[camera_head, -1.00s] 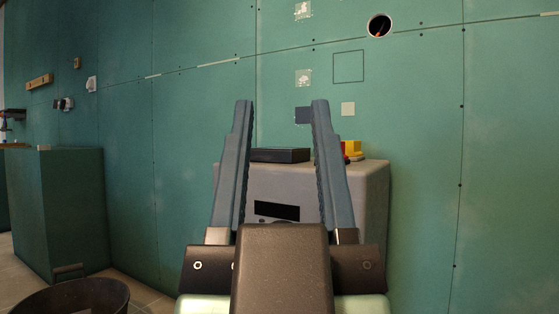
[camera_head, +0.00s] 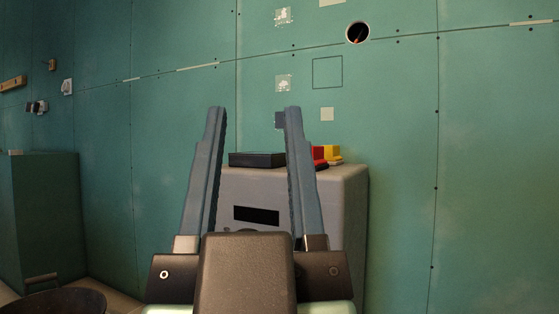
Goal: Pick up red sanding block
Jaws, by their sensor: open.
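The red sanding block (camera_head: 318,154) sits on top of the grey cabinet (camera_head: 345,190), near its right end. My right finger partly hides it, and it stands beside a yellow block (camera_head: 331,153). My gripper (camera_head: 254,112) is open and empty, its two long blue-grey fingers pointing forward and up in front of the cabinet. The red block shows just right of the right finger, farther off than the fingertips appear to be.
A black flat box (camera_head: 257,159) lies on the cabinet top, seen between my fingers. A green plasterboard wall (camera_head: 400,130) stands behind. A green cabinet (camera_head: 45,220) and a dark round bin (camera_head: 55,304) are at the left.

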